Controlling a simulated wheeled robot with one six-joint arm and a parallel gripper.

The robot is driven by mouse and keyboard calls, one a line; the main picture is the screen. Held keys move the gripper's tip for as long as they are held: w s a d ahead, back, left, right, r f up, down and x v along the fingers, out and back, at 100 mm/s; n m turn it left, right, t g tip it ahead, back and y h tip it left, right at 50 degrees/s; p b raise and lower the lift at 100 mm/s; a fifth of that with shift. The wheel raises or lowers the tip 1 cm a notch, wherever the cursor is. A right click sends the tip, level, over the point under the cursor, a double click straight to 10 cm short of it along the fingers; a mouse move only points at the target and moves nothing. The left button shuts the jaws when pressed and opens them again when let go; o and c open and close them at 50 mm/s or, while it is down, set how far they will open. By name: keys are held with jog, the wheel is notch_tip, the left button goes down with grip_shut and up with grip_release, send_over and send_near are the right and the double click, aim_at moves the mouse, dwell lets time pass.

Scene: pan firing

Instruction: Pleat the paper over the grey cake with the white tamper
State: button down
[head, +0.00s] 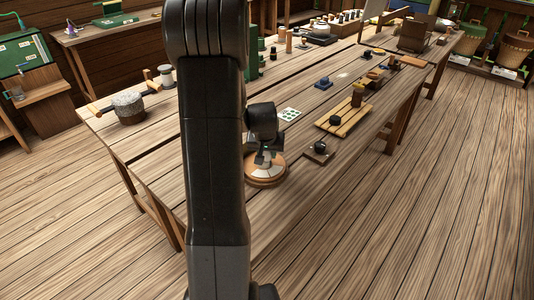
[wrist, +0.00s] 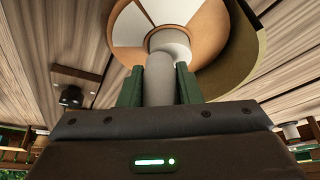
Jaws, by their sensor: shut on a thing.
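My gripper (wrist: 160,85) is shut on the white tamper (wrist: 160,72); its green fingers stand on either side of the pale grey-white shaft. The tamper's wider round end lies beyond the fingers, in front of a round piece with white paper (wrist: 178,14) panels and orange-brown parts. I cannot tell whether the tamper touches the paper. No grey cake can be made out there. In the head view my gripper (head: 265,158) is low over a round wooden stand (head: 266,177) on the near part of the table, and my arm hides part of that area.
The long wooden table (head: 160,150) runs away to the back right. A small board with a black knob (head: 319,150) and a yellow slatted board (head: 345,118) lie right of the stand.

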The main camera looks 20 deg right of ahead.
jog(key=shift+r+p, duration=1.2)
jog(key=shift+r, duration=1.05)
jog(key=shift+f, duration=0.15)
jog(key=shift+s+a+f+b, duration=0.15)
jog(key=shift+s+a+b, duration=0.1)
jog(key=shift+b, duration=0.35)
jog(key=s+a+b, duration=0.1)
jog(key=b, duration=0.1)
jog(key=s+a+f+b, duration=0.1)
jog(key=b, duration=0.2)
jog(key=shift+s+a+f, duration=0.1)
jog(key=shift+s+a, duration=0.1)
jog(key=shift+a, duration=0.05)
jog(key=shift+s+a+b, duration=0.25)
jog(key=shift+s+b, duration=0.05)
jog(key=shift+s, duration=0.05)
jog(key=shift+b+x, duration=0.65)
jog(key=shift+x, duration=0.5)
jog(key=shift+w+d+f, duration=0.1)
jog(key=shift+w+d, duration=0.3)
jog(key=shift+w, duration=0.25)
jog(key=shift+w+d+f, duration=0.1)
jog(key=shift+w+d, duration=0.3)
jog(key=shift+w, duration=0.3)
